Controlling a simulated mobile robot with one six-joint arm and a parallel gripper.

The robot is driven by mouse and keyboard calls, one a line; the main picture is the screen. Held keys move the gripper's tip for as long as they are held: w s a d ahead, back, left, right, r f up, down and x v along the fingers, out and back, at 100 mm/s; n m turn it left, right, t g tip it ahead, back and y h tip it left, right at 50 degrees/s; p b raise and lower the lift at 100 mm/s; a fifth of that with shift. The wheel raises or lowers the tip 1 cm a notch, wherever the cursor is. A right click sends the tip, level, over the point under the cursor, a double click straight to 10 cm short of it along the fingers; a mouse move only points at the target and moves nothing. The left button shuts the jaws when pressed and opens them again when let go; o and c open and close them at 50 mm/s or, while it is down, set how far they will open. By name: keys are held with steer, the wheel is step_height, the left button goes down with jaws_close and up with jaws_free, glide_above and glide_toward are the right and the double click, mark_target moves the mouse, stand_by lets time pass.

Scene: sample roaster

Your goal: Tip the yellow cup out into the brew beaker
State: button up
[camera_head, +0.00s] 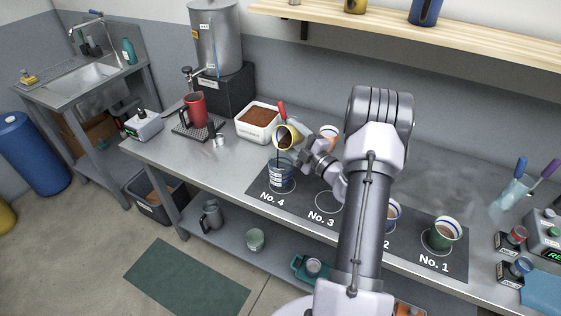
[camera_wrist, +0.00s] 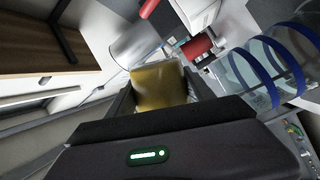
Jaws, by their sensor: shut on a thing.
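The yellow cup (camera_head: 287,140) is tilted in the air above the No. 4 spot, its mouth toward the lower left and dark inside. My gripper (camera_head: 302,145) is shut on it from the right; in the wrist view the yellow cup (camera_wrist: 158,88) sits between the two fingers. The brew beaker (camera_head: 282,178), clear with a blue rim and white marks, stands upright on No. 4 just below the cup. A thin dark stream runs from the cup's lip down to the beaker. Blue-banded clear glass (camera_wrist: 270,75) fills the right of the wrist view. The liquid level is unclear.
A white tub (camera_head: 257,124) of brown grounds stands behind left, with a red handle beside it. Another cup (camera_head: 328,132) stands behind my gripper. No. 3's ring (camera_head: 329,201) looks empty. A green cup (camera_head: 443,232) stands on No. 1. A red mug (camera_head: 194,108) is left.

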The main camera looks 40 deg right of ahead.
steer(key=shift+f+n+b, duration=0.2)
steer(key=shift+n+b, duration=0.3)
steer(key=shift+b, duration=0.65)
steer(key=shift+a+r+n+t+y+b, duration=0.15)
steer(key=shift+r+n+b, duration=0.15)
steer(key=shift+n, duration=0.4)
steer(key=shift+a+r+n+t+y+b, duration=0.1)
steer(key=shift+r+n+t+y+b, duration=0.2)
steer(key=shift+n, duration=0.4)
stand_by(2.4)
steer(key=shift+d+p, duration=0.1)
steer(key=shift+p, duration=0.2)
